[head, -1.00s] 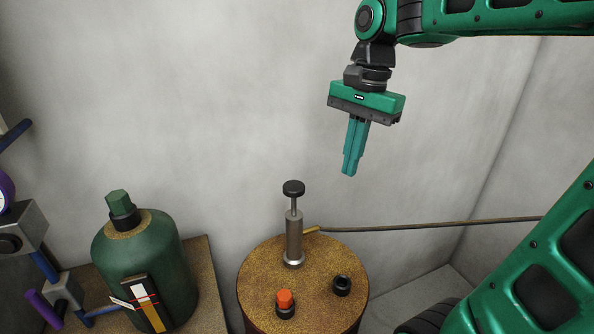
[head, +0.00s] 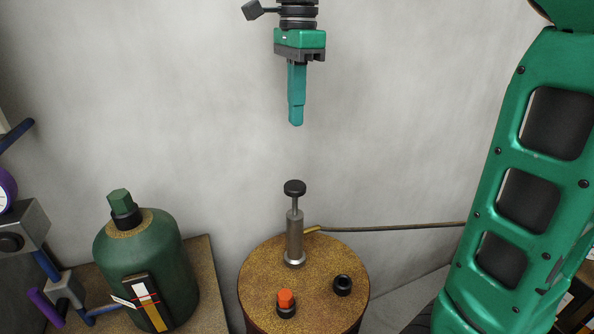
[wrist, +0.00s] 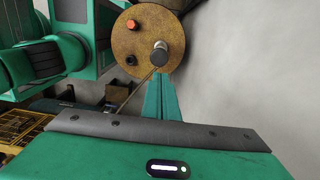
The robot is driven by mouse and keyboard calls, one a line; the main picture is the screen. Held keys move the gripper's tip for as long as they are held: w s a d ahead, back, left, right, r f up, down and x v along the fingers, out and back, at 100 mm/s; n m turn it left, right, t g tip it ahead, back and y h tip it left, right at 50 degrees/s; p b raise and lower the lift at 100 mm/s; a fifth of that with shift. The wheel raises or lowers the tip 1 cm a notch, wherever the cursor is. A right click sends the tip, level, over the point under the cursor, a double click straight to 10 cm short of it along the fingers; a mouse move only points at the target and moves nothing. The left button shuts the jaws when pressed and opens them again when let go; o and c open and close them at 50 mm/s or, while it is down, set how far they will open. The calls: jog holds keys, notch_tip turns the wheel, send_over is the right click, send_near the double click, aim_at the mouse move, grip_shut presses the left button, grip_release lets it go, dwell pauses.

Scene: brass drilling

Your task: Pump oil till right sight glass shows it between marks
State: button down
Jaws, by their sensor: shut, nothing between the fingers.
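The hand pump (head: 295,240) stands upright on the drum lid, its black knob (head: 294,188) raised on a short rod. It also shows from above in the wrist view (wrist: 159,54). My gripper (head: 296,124) is shut and empty, pointing down above the knob with a clear gap. One sight glass (head: 147,304) shows on the green tank (head: 140,255) at left. Amber oil fills its lower part, with white above. Red marks cross it, and the oil top seems just below them, though it is small. I cannot tell whether this is the right sight glass.
The brown drum (head: 260,270) carries an orange-topped cap (head: 286,299) and a black fitting (head: 342,285). A thin pipe (head: 390,227) runs right from the pump. Valves and a purple-rimmed gauge (head: 6,190) stand at far left. The wall behind is bare.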

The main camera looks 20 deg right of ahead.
aim_at(295, 184)
jog(key=shift+f, duration=0.1)
jog(key=f, duration=1.4)
jog(key=shift+s+a, duration=0.15)
jog(key=shift+s, duration=0.05)
